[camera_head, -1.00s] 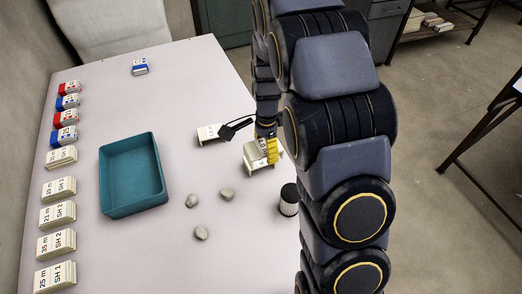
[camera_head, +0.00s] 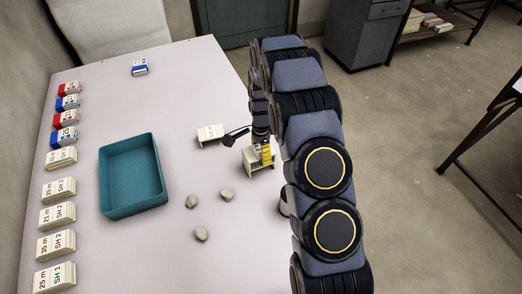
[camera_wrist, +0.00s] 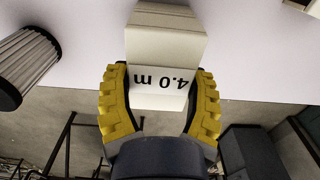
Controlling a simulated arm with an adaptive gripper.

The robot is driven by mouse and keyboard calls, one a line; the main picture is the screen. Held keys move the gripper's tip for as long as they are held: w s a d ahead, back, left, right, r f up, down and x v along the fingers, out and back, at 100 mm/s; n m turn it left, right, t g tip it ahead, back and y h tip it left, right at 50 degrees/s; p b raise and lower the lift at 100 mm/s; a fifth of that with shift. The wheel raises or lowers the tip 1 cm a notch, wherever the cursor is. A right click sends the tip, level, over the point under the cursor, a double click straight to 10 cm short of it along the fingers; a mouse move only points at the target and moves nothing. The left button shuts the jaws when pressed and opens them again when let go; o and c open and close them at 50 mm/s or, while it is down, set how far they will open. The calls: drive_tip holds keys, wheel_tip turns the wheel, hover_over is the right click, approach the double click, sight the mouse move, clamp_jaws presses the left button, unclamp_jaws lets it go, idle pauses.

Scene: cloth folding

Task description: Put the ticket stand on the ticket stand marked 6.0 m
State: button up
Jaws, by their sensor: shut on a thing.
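My gripper (camera_wrist: 160,76) has its yellow fingers on both sides of a white ticket stand (camera_wrist: 164,83) in the wrist view. That stand's label reads "4.0 m", upside down in that view. More white surface (camera_wrist: 166,47) shows just beyond the label. In the head view my gripper (camera_head: 266,153) is at the right side of the table, partly covered by my arm, and a white stand (camera_head: 253,161) shows at its fingers. Another white stand (camera_head: 211,132) is to the upper left, its label too small to read. I cannot make out a 6.0 m mark.
A teal tray (camera_head: 155,150) stands left of centre. Several labelled blocks (camera_head: 57,215) line the left edge, and another blue-and-white block (camera_head: 140,68) lies at the back. Grey stones (camera_head: 201,234) lie between. A dark ribbed cylinder (camera_wrist: 25,65) stands near my gripper.

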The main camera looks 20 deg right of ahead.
drive_tip(key=shift+f, duration=0.15)
drive_tip(key=o, duration=1)
drive_tip(key=shift+o, duration=0.2)
